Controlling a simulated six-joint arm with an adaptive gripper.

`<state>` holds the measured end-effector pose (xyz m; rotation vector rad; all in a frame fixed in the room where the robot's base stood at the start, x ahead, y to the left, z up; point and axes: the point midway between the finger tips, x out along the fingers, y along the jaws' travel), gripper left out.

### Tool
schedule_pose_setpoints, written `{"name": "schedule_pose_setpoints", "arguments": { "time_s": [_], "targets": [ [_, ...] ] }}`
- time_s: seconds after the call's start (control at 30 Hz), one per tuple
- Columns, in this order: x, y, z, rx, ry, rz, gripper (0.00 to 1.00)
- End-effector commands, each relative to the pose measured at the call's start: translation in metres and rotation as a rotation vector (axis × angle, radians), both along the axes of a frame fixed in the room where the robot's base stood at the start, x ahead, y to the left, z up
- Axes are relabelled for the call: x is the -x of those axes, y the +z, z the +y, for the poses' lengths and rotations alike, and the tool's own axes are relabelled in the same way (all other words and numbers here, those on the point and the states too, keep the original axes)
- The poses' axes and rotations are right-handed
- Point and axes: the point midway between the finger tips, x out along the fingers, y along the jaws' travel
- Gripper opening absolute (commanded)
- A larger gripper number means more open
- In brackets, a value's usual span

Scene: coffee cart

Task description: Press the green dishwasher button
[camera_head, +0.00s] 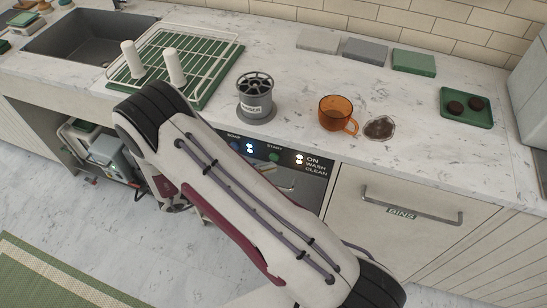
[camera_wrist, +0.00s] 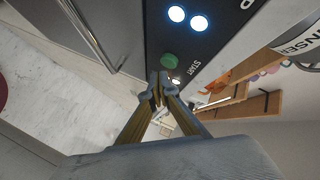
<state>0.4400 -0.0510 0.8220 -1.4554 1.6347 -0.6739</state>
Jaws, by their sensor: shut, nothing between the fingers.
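The green button (camera_wrist: 169,61), marked START, sits on the dishwasher's dark control panel (camera_wrist: 221,49) in the wrist view. It also shows in the head view (camera_head: 274,157), just beyond the edge of my arm. My gripper (camera_wrist: 157,80) is shut and empty. In the wrist view its tips lie just below the button in the picture. I cannot tell whether they touch it. The dishwasher front (camera_head: 296,180) is partly hidden behind my arm in the head view.
Lit indicators (camera_wrist: 188,18) are beside the button. A door handle (camera_wrist: 88,37) runs near the panel. A BINS drawer (camera_head: 390,235) is to the right.

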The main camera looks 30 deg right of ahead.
Motion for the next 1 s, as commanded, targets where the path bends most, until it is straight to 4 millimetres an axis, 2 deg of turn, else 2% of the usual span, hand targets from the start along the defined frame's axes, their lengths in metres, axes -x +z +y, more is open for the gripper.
{"name": "schedule_pose_setpoints", "arguments": {
  "time_s": [1.0],
  "targets": [
    [0.035, 0.0, 0.035, 0.0, 0.0, 0.0, 0.0]
  ]
}}
